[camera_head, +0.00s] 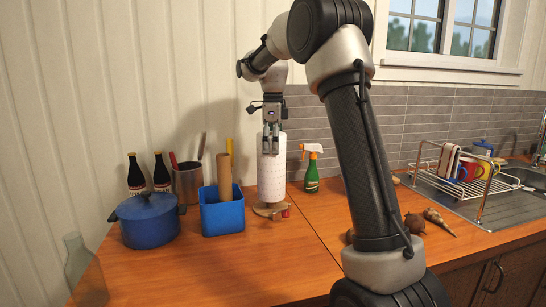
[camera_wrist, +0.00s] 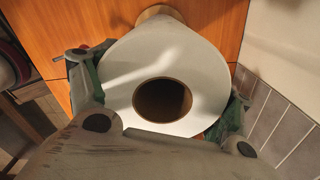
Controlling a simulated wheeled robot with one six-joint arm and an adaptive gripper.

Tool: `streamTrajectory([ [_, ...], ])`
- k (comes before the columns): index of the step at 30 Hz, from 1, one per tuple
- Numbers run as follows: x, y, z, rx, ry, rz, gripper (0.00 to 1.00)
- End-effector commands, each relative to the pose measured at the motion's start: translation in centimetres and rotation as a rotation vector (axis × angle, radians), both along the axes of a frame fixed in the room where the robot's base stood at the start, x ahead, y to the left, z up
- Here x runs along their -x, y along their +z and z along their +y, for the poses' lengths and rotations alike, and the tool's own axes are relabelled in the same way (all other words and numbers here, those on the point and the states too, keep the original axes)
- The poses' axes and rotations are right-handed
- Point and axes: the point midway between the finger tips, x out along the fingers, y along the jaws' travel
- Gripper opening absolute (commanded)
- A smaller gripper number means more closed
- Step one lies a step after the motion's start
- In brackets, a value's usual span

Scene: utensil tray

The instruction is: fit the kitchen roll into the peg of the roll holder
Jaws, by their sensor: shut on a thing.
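The white kitchen roll (camera_head: 271,180) stands upright on the counter side, directly over the round wooden base of the roll holder (camera_head: 263,212). My gripper (camera_head: 271,148) points down and is shut on the roll's upper end. In the wrist view the roll (camera_wrist: 190,55) shows end-on, with its brown cardboard core open and dark inside, between the fingers of my gripper (camera_wrist: 165,95). Part of the wooden base (camera_wrist: 160,12) shows past the roll's edge. The peg is not visible in either view, so I cannot tell whether the roll is around it or resting on the base.
A blue square container (camera_head: 222,217) with a brown cardboard tube stands close on the left. A blue pot (camera_head: 148,222), dark bottles (camera_head: 161,173) and a utensil cup (camera_head: 187,183) are beyond it. A green spray bottle (camera_head: 312,178) stands to the right. The front counter (camera_head: 250,265) is clear.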

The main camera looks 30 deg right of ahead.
Motion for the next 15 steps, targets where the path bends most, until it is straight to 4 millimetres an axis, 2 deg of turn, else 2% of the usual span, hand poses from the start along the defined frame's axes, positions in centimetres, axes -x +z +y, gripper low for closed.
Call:
streamTrajectory([
  [7,0.1,-3.4,0.0,0.0,0.0,0.004,0.38],
  [15,0.0,-3.6,0.0,0.0,0.0,0.0,0.38],
])
